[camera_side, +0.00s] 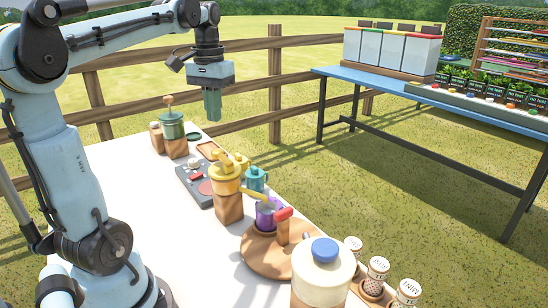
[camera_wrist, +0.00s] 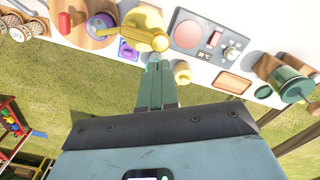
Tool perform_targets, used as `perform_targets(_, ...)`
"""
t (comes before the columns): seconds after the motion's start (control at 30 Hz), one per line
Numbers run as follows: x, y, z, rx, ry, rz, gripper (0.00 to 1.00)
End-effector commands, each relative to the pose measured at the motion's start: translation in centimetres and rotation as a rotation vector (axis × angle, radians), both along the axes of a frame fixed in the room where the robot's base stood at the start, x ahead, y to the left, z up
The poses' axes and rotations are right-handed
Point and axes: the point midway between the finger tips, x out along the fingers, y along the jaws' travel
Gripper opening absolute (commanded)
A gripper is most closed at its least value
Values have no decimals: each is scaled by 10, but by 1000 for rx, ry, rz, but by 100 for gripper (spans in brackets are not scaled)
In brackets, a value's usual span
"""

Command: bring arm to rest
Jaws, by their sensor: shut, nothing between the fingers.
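My gripper (camera_side: 212,105) hangs pointing down in the side view, above and beyond the far edge of the white table (camera_side: 215,264). Its two green fingers are together with nothing between them. In the wrist view the closed fingers (camera_wrist: 155,84) point toward the table's items. They overlap the teal cup (camera_wrist: 153,60) in that picture, but the side view shows the gripper well above the tabletop and apart from everything.
A yellow grinder (camera_side: 226,178), a purple cup (camera_side: 267,214) on a round wooden board (camera_side: 258,255), a control panel (camera_side: 195,184), a green-topped grinder (camera_side: 172,128) and a cream jar (camera_side: 322,272) crowd the table. A wooden fence (camera_side: 275,85) and blue table (camera_side: 462,114) stand beyond.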

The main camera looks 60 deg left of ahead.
Motion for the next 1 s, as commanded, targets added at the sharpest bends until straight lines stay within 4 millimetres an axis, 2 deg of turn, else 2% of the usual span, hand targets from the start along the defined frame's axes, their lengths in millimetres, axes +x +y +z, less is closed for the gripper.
perform_targets(0.17, 7, -25, -12, 35, -55, -64, 0)
perform_targets(0.37, 18, -94, -48, 116, -239, -235, 0)
perform_targets(0.5, 17, -141, -78, 151, -387, -356, 0)
perform_targets(0.6, 12, -168, -97, 160, -479, -423, 0)
perform_targets(0.7, 8, -186, -110, 163, -548, -471, 0)
perform_targets(0.8, 5, -196, -118, 162, -590, -497, 0)
perform_targets(1.0, 4, -201, -121, 162, -608, -507, 0)
